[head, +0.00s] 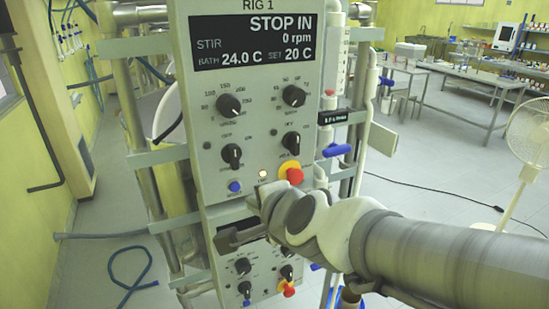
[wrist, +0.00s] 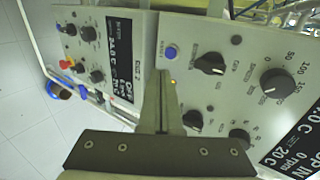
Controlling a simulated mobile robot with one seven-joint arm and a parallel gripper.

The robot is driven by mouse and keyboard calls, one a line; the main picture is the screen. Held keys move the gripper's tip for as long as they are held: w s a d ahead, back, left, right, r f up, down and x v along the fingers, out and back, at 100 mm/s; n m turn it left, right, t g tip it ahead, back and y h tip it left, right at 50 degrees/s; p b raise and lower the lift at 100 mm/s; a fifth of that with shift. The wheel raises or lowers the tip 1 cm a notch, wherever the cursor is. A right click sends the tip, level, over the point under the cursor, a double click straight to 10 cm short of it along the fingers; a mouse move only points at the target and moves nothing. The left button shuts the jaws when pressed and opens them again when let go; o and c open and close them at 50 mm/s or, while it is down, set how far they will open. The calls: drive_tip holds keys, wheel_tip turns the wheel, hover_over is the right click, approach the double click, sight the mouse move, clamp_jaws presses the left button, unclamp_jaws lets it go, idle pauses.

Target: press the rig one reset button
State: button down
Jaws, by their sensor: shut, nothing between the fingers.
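The rig one panel (head: 215,130) is a grey upright board marked RIG 1, with a dark display reading "STOP IN", 0 rpm. Its small blue button (head: 235,186) sits at the lower left of the panel, under a black knob, and is uncovered. In the wrist view the blue button (wrist: 170,52) shows just beyond my fingertips. My gripper (head: 226,240) is shut and empty, in front of the panel's lower edge, below the button in the head view. The shut fingers (wrist: 163,78) point toward the button; a gap seems to remain, but its depth is unclear.
A red knob on yellow (head: 292,173) and a lit lamp (head: 263,172) are right of the button. A second panel (head: 245,280) with its own blue button (head: 244,288) is below, partly hidden by my arm.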

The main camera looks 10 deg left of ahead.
sight(235, 187)
drive_tip(key=x, duration=0.2)
drive_tip(key=b+x, duration=0.1)
drive_tip(key=x, duration=0.2)
drive_tip(key=r+b+x, duration=0.1)
drive_tip(key=x, duration=0.1)
drive_tip(key=shift+w+a+f, duration=0.15)
drive_tip(key=shift+w+a, duration=0.2)
drive_tip(key=shift+w, duration=0.2)
drive_tip(key=shift+w+a, duration=0.3)
drive_tip(key=shift+w, duration=0.3)
